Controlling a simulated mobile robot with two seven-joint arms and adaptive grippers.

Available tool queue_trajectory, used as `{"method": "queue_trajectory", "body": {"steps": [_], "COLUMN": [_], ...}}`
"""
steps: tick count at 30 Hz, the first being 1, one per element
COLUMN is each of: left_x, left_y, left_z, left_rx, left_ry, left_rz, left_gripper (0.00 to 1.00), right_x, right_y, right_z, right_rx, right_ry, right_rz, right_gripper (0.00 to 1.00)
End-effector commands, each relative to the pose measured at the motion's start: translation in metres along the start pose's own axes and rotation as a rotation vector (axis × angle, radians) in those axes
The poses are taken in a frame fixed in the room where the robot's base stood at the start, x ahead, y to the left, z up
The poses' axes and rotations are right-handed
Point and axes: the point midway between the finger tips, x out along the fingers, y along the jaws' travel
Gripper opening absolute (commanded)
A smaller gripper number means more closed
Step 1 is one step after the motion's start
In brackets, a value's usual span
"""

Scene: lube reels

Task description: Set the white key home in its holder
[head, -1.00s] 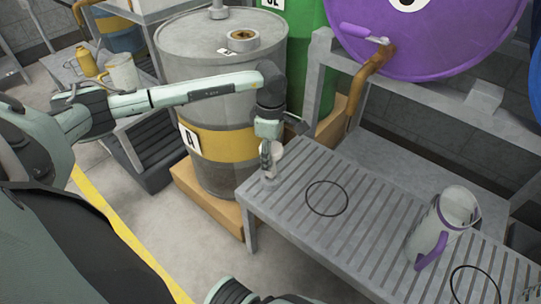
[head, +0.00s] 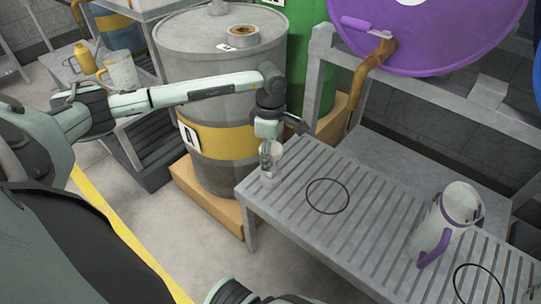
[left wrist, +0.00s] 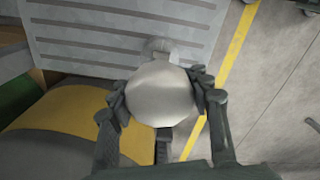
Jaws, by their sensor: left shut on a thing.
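My left gripper (left wrist: 162,100) is shut around a pale grey-white, round-headed thing (left wrist: 161,92), which I take to be the white key. In the head view, the left gripper (head: 269,147) hangs over the near left corner of the slatted bench, with the pale thing at its fingers. A small round grey piece (left wrist: 157,48) shows just beyond the head in the left wrist view. I cannot tell whether it is the holder or part of the key. Whether the key touches the bench or a holder is hidden.
The slatted bench (head: 300,218) carries a black ring mark (head: 327,196) and a jug with a purple handle (head: 450,218). A grey drum with a yellow band (head: 225,140) stands close behind my left arm. A purple drum (head: 430,40) lies on a rack.

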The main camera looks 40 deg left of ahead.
Motion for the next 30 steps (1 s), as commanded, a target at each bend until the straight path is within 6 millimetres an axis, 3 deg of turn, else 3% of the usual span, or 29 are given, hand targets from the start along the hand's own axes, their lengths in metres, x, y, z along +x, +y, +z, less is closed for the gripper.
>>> {"method": "queue_trajectory", "body": {"steps": [30], "left_x": [0.023], "left_y": [0.000], "left_z": [0.000], "left_rx": [0.000], "left_ry": [0.000], "left_rz": [0.001], "left_gripper": [0.12], "right_x": [0.017], "right_y": [-0.004], "right_z": [0.005], "right_rx": [0.000], "right_ry": [0.000], "right_rz": [0.000], "right_gripper": [1.00]}}
